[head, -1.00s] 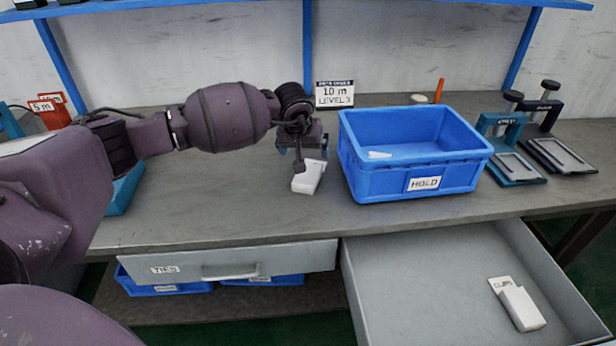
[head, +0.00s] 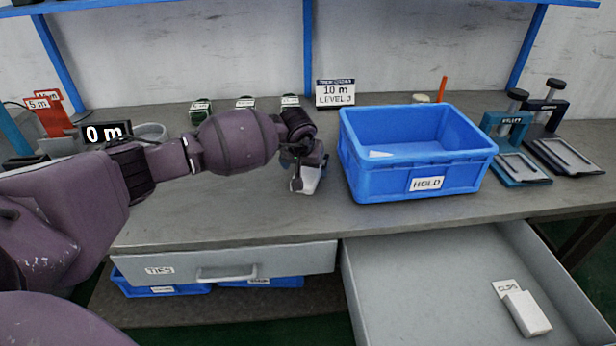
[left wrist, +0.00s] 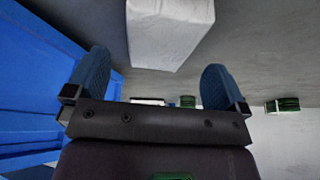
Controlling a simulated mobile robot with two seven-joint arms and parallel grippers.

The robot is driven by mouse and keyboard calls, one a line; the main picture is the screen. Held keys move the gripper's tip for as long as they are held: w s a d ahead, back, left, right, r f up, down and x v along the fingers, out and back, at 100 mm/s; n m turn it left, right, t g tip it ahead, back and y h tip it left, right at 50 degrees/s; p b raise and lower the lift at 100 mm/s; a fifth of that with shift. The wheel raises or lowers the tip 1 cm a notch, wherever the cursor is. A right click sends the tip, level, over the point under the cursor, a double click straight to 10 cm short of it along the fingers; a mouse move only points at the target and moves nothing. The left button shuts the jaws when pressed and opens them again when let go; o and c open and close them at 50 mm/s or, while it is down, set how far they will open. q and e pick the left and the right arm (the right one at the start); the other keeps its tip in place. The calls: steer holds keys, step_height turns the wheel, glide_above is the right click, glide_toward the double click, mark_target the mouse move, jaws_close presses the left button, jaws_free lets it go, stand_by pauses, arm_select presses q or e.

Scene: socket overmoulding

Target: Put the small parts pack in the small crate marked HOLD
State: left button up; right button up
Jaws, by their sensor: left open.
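A small white pack (head: 308,181) stands on the bench left of the blue crate marked HOLD (head: 375,187). My left gripper (head: 304,162) is just above the pack and partly hides its top. In the left wrist view the gripper (left wrist: 157,80) is open, its two blue fingers wide apart. The white pack (left wrist: 170,30) lies ahead of them, roughly centred on the gap, and no finger visibly touches it. No label shows on this pack. My right gripper is not in view.
The open drawer (head: 420,300) holds a white pack labelled CLIPS (head: 524,310). A shut drawer marked TIES (head: 190,270) is on its left. Two clamp-like tools (head: 518,150) stand right of the crate. A "0 m" display (head: 107,133) stands behind my left arm.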

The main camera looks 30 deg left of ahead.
mark_target(307, 173)
arm_select(q)
steer(key=x, duration=0.3)
steer(key=shift+s+d, duration=0.15)
steer(key=shift+f, duration=0.2)
steer(key=shift+r, duration=0.15)
steer(key=shift+b, duration=0.3)
steer(key=shift+f, duration=0.3)
steer(key=shift+c, duration=0.3)
steer(key=c, duration=1)
steer(key=shift+o, duration=0.2)
